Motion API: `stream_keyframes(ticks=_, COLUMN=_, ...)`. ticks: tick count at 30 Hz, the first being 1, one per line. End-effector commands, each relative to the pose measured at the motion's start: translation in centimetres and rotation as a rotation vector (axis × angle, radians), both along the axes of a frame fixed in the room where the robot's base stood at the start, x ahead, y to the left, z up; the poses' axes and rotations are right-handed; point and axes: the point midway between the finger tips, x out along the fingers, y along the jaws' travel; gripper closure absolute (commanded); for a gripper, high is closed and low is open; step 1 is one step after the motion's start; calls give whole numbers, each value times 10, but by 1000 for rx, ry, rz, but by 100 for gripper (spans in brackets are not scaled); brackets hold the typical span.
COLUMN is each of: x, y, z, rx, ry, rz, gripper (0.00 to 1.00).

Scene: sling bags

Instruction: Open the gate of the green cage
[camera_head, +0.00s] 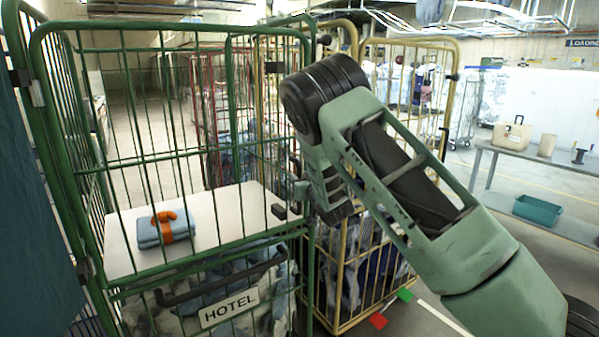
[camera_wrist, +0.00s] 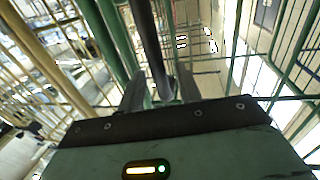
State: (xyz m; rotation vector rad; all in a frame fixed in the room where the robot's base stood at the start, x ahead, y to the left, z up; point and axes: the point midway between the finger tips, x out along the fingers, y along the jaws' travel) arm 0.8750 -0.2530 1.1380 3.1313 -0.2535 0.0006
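The green cage (camera_head: 137,165) stands at the left in the head view. Its barred upper front gate stands across the front, above a lower front with a HOTEL sign (camera_head: 229,307). A small black latch piece (camera_head: 279,211) is at the gate's right side. My gripper (camera_head: 291,190) is at the cage's right front post, partly hidden by my wrist. In the wrist view its two fingers (camera_wrist: 161,92) are apart, with a dark bar (camera_wrist: 149,38) running between them. A gap shows beside the bar; contact is unclear. A green post (camera_wrist: 102,40) is just left of it.
A folded blue cloth with an orange item (camera_head: 166,228) lies on the cage's white shelf (camera_head: 228,207). A yellow cage (camera_head: 345,275) stands close at the right, behind my arm. A grey table (camera_head: 545,157) and a teal bin (camera_head: 537,210) are farther right. Dark blue fabric (camera_head: 35,230) hangs at the left edge.

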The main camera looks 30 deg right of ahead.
Motion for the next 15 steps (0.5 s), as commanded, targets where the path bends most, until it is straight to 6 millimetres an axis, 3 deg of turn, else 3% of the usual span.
stream_keyframes(ticks=6, x=15, y=-3, z=0, rx=0, ry=1, rz=-1, gripper=66)
stream_keyframes(ticks=15, x=17, y=-3, z=0, rx=0, ry=0, rz=-1, gripper=68)
